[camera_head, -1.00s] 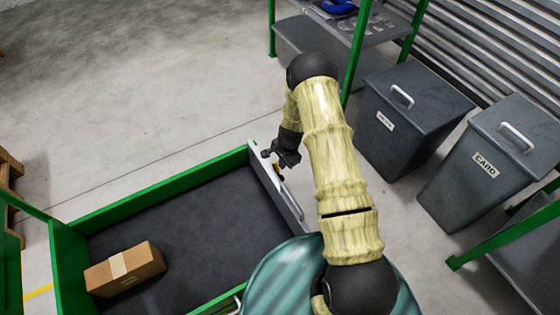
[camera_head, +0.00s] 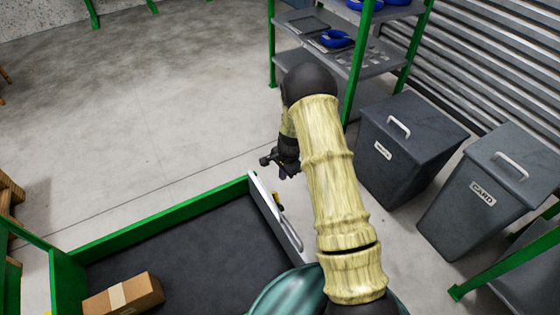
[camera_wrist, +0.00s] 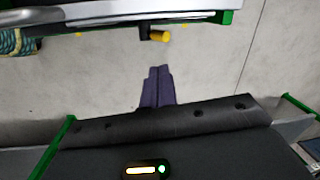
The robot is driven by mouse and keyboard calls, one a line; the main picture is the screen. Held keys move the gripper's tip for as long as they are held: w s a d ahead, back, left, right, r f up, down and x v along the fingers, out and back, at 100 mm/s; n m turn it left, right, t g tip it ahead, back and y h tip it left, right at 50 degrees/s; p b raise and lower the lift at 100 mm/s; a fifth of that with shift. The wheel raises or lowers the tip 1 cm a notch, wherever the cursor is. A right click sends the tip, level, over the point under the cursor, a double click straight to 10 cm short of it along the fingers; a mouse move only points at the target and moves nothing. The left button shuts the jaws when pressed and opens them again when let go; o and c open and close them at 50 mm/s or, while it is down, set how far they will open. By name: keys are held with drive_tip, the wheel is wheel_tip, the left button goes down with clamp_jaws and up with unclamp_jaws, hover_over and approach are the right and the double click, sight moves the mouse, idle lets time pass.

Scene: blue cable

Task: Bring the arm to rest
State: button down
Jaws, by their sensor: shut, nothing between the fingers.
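My arm (camera_head: 330,170), in a pale yellow sleeve, reaches up the middle of the head view and bends at a black joint. My gripper (camera_head: 283,174) hangs below that bend, small and dark, just beyond the far corner of the green-framed cart. It appears apart from the cart's white-edged side. In the wrist view my gripper's two dark fingers (camera_wrist: 159,72) lie together with nothing between them. Blue cable coils (camera_head: 336,39) lie on the grey shelf at the top, well away from my gripper.
A cardboard box (camera_head: 123,296) sits on the cart's dark bed. A green-post shelf rack (camera_head: 353,70) stands beyond my arm. Open concrete floor (camera_head: 150,110) lies at the left.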

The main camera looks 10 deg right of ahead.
drive_tip(key=s+r+n+t, duration=0.1)
drive_tip(key=s+r+n, duration=0.3)
drive_tip(key=s+r, duration=0.5)
drive_tip(key=s+r+n, duration=0.4)
drive_tip(key=s+r, duration=0.2)
drive_tip(key=r, duration=0.7)
drive_tip(key=s+d+r+n+h, duration=0.1)
drive_tip(key=s+r+n, duration=0.3)
drive_tip(key=s, duration=0.5)
wheel_tip(320, 180, up, 22)
drive_tip(key=p, duration=2.2)
drive_tip(key=shift+f+t, duration=0.15)
drive_tip(key=shift+t, duration=0.15)
drive_tip(key=shift+s, duration=0.1)
